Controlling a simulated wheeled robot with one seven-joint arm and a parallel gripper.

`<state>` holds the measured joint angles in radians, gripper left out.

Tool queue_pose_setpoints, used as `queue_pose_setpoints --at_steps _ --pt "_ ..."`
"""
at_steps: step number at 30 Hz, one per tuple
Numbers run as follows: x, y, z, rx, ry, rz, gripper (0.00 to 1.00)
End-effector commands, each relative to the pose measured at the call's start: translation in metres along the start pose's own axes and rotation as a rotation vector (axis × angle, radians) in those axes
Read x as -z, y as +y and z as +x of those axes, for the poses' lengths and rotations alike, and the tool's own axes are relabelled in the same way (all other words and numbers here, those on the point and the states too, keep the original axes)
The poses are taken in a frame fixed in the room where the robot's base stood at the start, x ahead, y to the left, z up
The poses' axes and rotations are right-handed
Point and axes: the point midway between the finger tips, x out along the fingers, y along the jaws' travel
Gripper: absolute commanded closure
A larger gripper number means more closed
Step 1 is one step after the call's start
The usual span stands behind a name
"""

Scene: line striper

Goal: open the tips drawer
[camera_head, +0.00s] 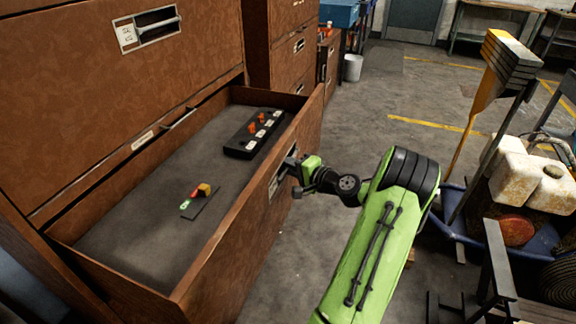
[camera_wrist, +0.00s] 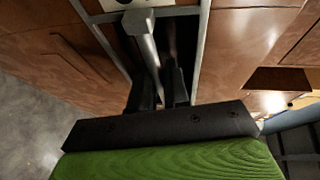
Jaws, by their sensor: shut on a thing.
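A wide brown drawer (camera_head: 225,262) stands pulled well out of its cabinet, its grey floor in plain view in the head view. Its front carries a metal-framed recess with a bar handle, seen close up in the wrist view (camera_wrist: 146,42). My gripper (camera_head: 288,166) is at the drawer front, its fingers reaching into that recess. In the wrist view my gripper (camera_wrist: 160,88) has its dark fingers around the lower end of the handle, shut on it. I cannot read a tips label on this front.
In the drawer lie a black tray (camera_head: 239,149) with orange and white items and a small dark strip (camera_head: 198,208) with coloured pieces. A closed drawer (camera_head: 110,75) is above. A blue cart (camera_head: 455,205) with a tank stands right. Floor behind is clear.

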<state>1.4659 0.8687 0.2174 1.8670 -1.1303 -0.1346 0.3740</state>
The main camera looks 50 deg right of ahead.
Motion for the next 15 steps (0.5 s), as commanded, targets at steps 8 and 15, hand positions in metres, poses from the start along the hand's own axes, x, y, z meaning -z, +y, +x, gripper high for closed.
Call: queue_pose_setpoints --at_steps 8,15 --pt "0.0 0.001 0.0 -0.003 0.0 0.001 0.78" --pt "0.001 0.001 -0.013 -0.005 0.003 0.002 0.78"
